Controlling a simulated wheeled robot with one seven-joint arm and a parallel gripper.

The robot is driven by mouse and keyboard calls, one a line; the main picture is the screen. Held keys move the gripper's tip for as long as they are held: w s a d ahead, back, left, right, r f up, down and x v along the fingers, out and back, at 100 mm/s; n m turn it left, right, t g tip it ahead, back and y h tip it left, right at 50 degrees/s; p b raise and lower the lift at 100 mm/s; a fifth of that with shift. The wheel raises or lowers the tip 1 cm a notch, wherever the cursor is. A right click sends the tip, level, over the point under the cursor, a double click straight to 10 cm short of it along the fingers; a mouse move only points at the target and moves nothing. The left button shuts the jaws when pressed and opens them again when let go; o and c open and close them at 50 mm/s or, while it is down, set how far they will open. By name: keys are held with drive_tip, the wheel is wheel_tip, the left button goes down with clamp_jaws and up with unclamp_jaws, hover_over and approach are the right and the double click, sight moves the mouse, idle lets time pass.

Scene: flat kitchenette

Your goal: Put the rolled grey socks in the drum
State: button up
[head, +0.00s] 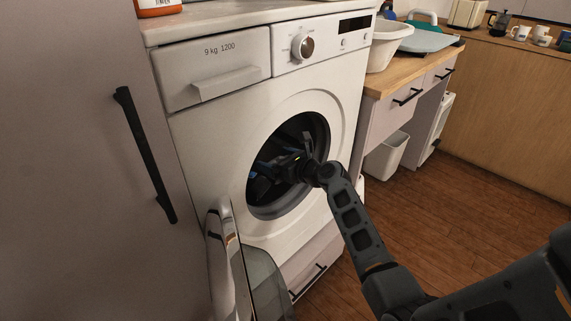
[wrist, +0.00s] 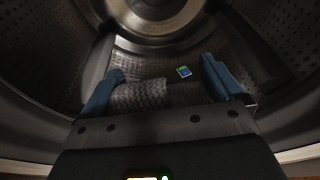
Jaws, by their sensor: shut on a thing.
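The rolled grey socks (wrist: 150,95) show in the wrist view as a knitted grey roll between the blue fingers. My gripper (wrist: 163,88) is shut on them, inside the metal drum (wrist: 70,55). The perforated drum wall surrounds the fingers. In the head view my gripper (head: 268,175) reaches through the round opening of the white washing machine (head: 210,130), and the socks are not clear there. Whether the socks touch the drum floor, I cannot tell.
A small blue and green item (wrist: 184,72) lies in the drum just beyond the socks. The washer's round door (head: 262,280) hangs open at the lower left of the opening. A white basin (head: 388,45) stands on the counter at right.

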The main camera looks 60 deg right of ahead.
drive_tip(key=b+x, duration=0.5)
drive_tip(key=x, duration=1)
drive_tip(key=shift+w+r, duration=0.3)
drive_tip(key=o, duration=0.7)
drive_tip(key=shift+s+a, duration=0.1)
drive_tip(key=p+v, duration=0.2)
drive_tip(key=v, duration=0.5)
drive_tip(key=shift+s+r, duration=0.15)
drive_tip(key=shift+s, duration=0.15)
